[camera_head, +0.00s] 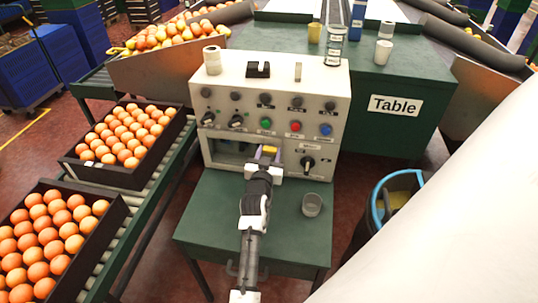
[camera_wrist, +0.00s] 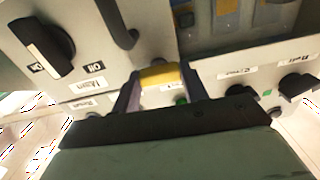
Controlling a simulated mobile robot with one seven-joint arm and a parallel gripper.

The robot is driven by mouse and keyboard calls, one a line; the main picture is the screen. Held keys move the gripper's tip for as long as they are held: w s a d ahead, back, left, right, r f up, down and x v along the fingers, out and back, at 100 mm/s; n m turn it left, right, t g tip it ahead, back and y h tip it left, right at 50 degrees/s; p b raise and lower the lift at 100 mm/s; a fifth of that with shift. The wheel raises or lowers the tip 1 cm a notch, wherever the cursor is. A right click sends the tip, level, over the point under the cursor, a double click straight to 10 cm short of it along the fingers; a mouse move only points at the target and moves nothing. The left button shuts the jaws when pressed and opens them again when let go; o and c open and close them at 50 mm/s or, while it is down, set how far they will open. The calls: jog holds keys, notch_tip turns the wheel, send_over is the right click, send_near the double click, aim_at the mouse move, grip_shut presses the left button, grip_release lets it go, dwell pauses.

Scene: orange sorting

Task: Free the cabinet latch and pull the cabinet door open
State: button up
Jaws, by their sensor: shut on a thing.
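The white cabinet (camera_head: 322,99) stands on the green table, with knobs and coloured buttons on its front. My gripper (camera_head: 269,154) is at the lower middle of this front. In the wrist view my gripper (camera_wrist: 160,90) has a finger on each side of a yellow block (camera_wrist: 159,76), seemingly the latch, and is shut on it. The block also shows in the head view (camera_head: 269,149). A dark curved handle (camera_wrist: 122,25) is on the panel near the black main knob (camera_wrist: 43,46). Part of the cabinet's inside (camera_wrist: 228,18) shows; I cannot tell how far the door stands open.
Crates of oranges (camera_head: 70,160) line the conveyor at left. A blue-rimmed bin (camera_head: 377,207) is on the floor at right.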

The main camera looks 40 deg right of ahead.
jog(key=m+b, duration=0.2)
jog(key=b, duration=0.1)
jog(key=m+b, duration=0.2)
jog(key=b, duration=0.1)
jog(key=m+b, duration=0.3)
jog(key=shift+f, duration=0.3)
jog(key=m+b, duration=0.3)
jog(key=shift+m+b, duration=0.3)
jog(key=shift+r+m+b, duration=0.15)
jog(key=shift+m+b, duration=1.35)
jog(key=shift+m, duration=0.4)
jog(key=shift+s, duration=0.1)
